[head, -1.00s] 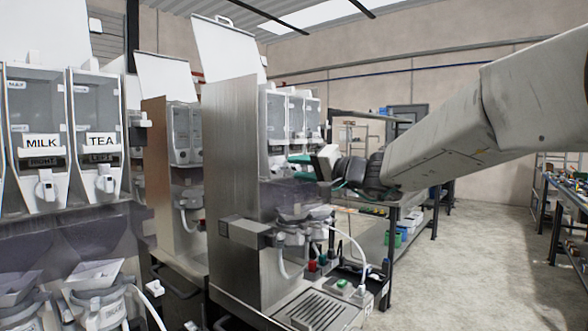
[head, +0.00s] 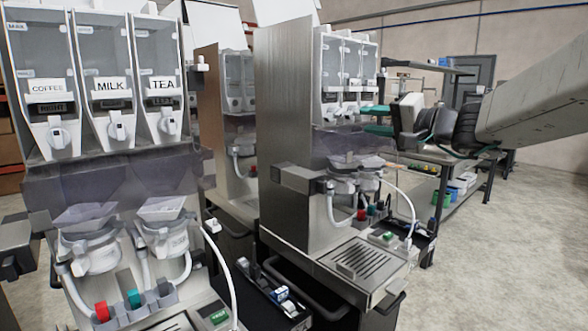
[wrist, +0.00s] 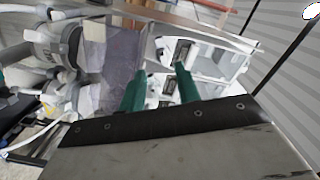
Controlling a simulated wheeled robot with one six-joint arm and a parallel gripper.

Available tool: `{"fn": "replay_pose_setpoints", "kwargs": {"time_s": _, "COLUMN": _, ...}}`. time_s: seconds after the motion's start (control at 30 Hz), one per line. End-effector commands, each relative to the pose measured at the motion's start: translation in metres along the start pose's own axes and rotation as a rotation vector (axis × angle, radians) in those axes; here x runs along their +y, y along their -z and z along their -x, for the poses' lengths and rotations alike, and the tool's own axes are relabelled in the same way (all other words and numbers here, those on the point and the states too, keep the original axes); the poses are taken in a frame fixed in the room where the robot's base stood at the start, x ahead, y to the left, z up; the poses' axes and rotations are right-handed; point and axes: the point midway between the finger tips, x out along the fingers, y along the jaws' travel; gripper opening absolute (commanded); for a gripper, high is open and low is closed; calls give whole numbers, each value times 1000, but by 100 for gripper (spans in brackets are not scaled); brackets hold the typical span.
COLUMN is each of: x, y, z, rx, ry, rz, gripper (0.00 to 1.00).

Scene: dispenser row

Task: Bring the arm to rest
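My gripper (head: 369,119) is in the head view at the right, held out in front of the middle dispenser machine (head: 285,120). Its green fingers are apart, one above the other, with nothing seen between them. In the wrist view my gripper (wrist: 161,72) also shows its two green fingers apart. White canister fronts (wrist: 190,52) show beyond the fingertips. I cannot tell whether the fingers touch the machine. My arm comes in from the right edge of the head view.
The nearest dispenser has canisters labelled COFFEE (head: 45,90), MILK (head: 110,88) and TEA (head: 163,85). A drip tray (head: 358,262) juts out below the middle machine. A shelf bench (head: 470,165) stands behind my gripper. The floor (head: 520,260) at the right is clear.

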Motion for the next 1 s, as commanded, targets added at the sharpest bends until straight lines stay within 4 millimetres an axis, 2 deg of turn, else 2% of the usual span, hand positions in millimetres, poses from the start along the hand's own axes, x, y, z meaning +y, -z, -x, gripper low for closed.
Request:
{"fn": "replay_pose_setpoints", "kwargs": {"time_s": 0.13, "x": 29, "y": -51, "z": 10, "rx": -182, "ry": -109, "rz": -68, "gripper": 33}}
{"fn": "replay_pose_setpoints", "kwargs": {"time_s": 0.27, "x": 51, "y": -122, "z": 43, "rx": -403, "ry": -276, "rz": -88, "gripper": 33}}
{"fn": "replay_pose_setpoints", "kwargs": {"time_s": 0.4, "x": 75, "y": -192, "z": 99, "rx": -620, "ry": -504, "rz": -61, "gripper": 33}}
{"fn": "replay_pose_setpoints", "kwargs": {"time_s": 0.5, "x": 92, "y": -230, "z": 148, "rx": -743, "ry": -689, "rz": -11, "gripper": 33}}
{"fn": "replay_pose_setpoints", "kwargs": {"time_s": 0.63, "x": 114, "y": -262, "z": 217, "rx": -850, "ry": -939, "rz": 100, "gripper": 33}}
{"fn": "replay_pose_setpoints", "kwargs": {"time_s": 0.7, "x": 124, "y": -271, "z": 252, "rx": -882, "ry": -1060, "rz": 179, "gripper": 33}}
{"fn": "replay_pose_setpoints", "kwargs": {"time_s": 0.8, "x": 131, "y": -275, "z": 289, "rx": -902, "ry": -1178, "rz": 304, "gripper": 33}}
{"fn": "replay_pose_setpoints", "kwargs": {"time_s": 0.9, "x": 131, "y": -277, "z": 303, "rx": -905, "ry": -1207, "rz": 391, "gripper": 33}}
{"fn": "replay_pose_setpoints", "kwargs": {"time_s": 1.0, "x": 126, "y": -280, "z": 304, "rx": -893, "ry": -1189, "rz": 419, "gripper": 33}}
